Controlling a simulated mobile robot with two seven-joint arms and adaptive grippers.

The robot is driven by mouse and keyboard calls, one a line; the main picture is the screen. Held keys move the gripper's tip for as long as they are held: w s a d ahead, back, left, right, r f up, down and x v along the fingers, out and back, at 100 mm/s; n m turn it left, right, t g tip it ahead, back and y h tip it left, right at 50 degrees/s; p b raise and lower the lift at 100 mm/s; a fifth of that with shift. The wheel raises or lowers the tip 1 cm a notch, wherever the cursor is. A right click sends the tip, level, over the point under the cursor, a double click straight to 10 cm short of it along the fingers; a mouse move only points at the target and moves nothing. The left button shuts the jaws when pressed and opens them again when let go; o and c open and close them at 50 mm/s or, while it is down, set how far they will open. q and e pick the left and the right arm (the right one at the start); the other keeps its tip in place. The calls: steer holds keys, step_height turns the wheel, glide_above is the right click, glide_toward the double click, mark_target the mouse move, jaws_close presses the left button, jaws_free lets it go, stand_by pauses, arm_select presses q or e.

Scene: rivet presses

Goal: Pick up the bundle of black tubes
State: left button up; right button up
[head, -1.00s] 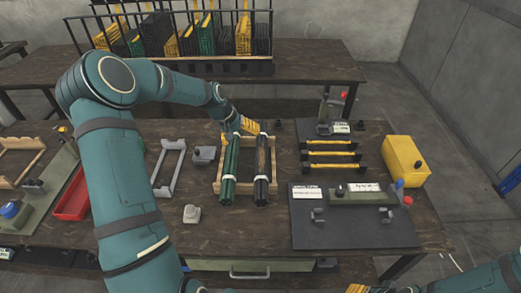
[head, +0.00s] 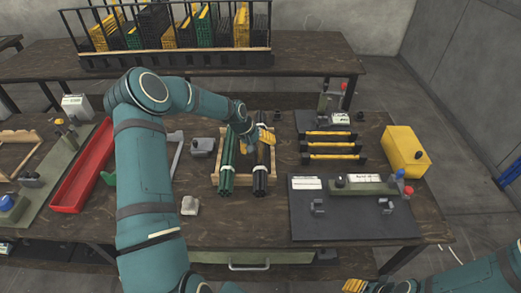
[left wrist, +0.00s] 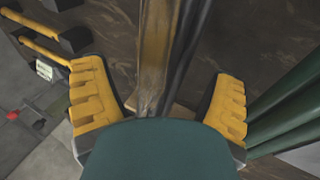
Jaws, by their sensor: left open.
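The bundle of black tubes (head: 262,175) lies in a wooden cradle (head: 241,181), beside a bundle of green tubes (head: 227,170). My left gripper (head: 255,143) is open over the far half of the black bundle and hides part of it. In the left wrist view, the black tubes (left wrist: 183,62) run between the two spread yellow fingers of my left gripper (left wrist: 160,95), with gaps on both sides. The green tubes (left wrist: 290,105) lie just outside the right finger. Only yellow tips of my right gripper (head: 362,286) show at the bottom edge; their opening is unclear.
Yellow-and-black bars (head: 333,145) and a dark fixture plate (head: 352,224) lie to the right, with a yellow box (head: 405,151). A grey frame, a red tray (head: 84,170) and small grey blocks are to the left. A rack (head: 165,60) stands behind.

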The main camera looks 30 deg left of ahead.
arm_select(q)
steer(key=shift+w+d+f, duration=0.15)
steer(key=shift+w+f, duration=0.1)
steer(key=shift+f, duration=0.35)
steer(key=shift+r, duration=0.1)
steer(key=c, duration=1.4)
